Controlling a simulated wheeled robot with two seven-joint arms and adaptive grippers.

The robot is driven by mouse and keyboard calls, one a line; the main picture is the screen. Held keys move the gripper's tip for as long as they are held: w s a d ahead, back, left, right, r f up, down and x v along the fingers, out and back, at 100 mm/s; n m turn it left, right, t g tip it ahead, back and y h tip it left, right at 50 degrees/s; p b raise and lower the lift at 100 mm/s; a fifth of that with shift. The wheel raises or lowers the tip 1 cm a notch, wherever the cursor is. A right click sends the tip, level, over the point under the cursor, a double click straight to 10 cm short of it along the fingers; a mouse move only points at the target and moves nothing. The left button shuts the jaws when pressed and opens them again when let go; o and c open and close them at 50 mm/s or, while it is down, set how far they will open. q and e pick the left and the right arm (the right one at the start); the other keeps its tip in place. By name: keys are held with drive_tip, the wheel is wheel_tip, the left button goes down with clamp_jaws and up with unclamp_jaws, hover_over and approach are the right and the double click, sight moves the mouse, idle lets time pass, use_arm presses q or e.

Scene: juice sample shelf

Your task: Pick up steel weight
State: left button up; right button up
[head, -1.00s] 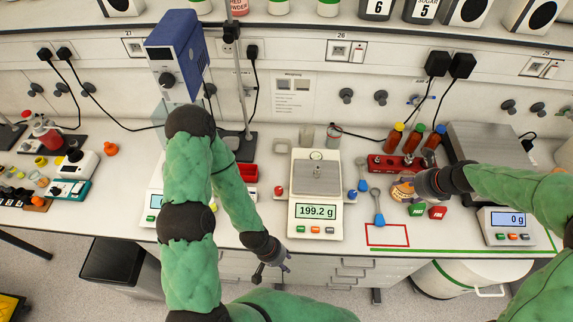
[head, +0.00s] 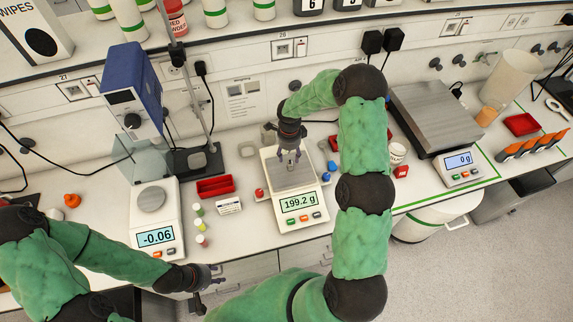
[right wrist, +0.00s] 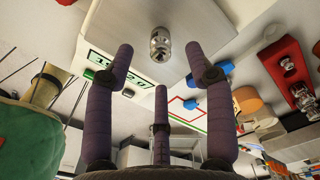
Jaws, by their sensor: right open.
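A small shiny steel weight (right wrist: 160,44) stands on the pan of the middle scale (head: 301,208), whose display reads 199.2 g. In the head view my right gripper hides the weight. My right gripper (head: 290,157) points down over that pan. In the right wrist view the fingers of this gripper (right wrist: 158,62) are spread apart and empty, and the weight shows just beyond the gap between their tips. My left gripper (head: 212,280) hangs low in front of the bench edge, away from the weight. Its finger opening is too small to judge.
A red block with steel weights (right wrist: 288,62) shows at the right of the wrist view. A second scale (head: 155,232) reads -0.06. A red tray (head: 215,187) and small vials (head: 199,225) stand between the scales. A larger scale (head: 432,118) stands at the right.

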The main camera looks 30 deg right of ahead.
sight(290, 162)
drive_tip(key=shift+f, duration=0.5)
drive_tip(key=f, duration=0.1)
drive_tip(key=f+p, duration=0.2)
drive_tip(key=f, duration=0.1)
drive_tip(key=shift+s+d, duration=0.2)
drive_tip(key=shift+s, duration=0.05)
drive_tip(key=shift+f, duration=0.55)
drive_tip(key=shift+c, duration=0.2)
clamp_jaws()
